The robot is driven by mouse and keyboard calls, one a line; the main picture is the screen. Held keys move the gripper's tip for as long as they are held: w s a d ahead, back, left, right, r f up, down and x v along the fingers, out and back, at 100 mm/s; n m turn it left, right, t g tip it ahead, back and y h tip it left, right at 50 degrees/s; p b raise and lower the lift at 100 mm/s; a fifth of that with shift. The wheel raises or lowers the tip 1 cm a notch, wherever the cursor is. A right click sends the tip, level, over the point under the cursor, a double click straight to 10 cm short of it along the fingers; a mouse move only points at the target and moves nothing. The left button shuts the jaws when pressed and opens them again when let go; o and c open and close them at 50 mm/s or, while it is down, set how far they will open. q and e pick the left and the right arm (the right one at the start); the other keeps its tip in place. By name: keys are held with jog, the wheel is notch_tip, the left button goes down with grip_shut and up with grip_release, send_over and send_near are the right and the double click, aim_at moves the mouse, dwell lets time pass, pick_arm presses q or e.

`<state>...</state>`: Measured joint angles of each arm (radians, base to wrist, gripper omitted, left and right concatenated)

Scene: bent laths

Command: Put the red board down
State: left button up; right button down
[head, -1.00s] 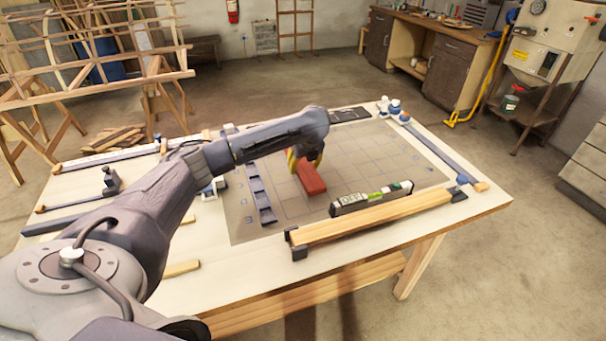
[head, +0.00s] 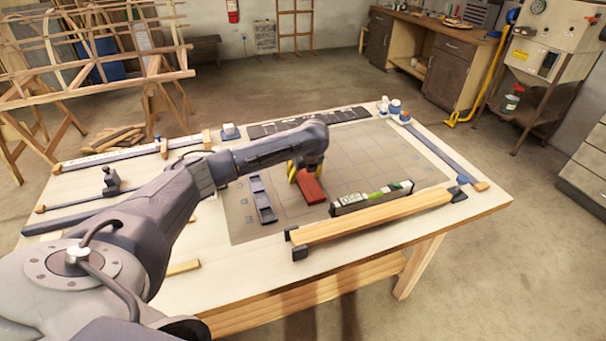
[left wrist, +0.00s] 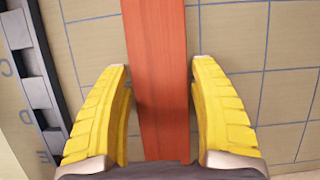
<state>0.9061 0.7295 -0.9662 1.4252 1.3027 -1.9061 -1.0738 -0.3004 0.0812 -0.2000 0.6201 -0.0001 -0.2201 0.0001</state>
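The red board (head: 309,188) lies on the gridded mat (head: 385,152) on the workbench, right of a dark slotted strip (head: 262,199). In the left wrist view the board (left wrist: 160,75) runs lengthwise between the yellow fingers and appears flat against the mat. My left gripper (left wrist: 161,68) straddles it, one finger on each side. Narrow gaps show between the fingers and the board's edges, so the gripper looks slightly open. In the head view my left gripper (head: 303,172) is just behind the board's near end and hides its far part. My right gripper is not in view.
A spirit level (head: 371,197) and a wooden lath (head: 370,216) in dark end holders lie close to the right and front. A dark slotted plate (head: 307,121) lies at the back. Clamps (head: 111,181) and bars occupy the left side. The mat's right part is clear.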

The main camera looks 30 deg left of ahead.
pick_arm(q)
jog(key=shift+o, duration=1)
jog(key=shift+r, duration=0.2)
jog(key=v, duration=1.2)
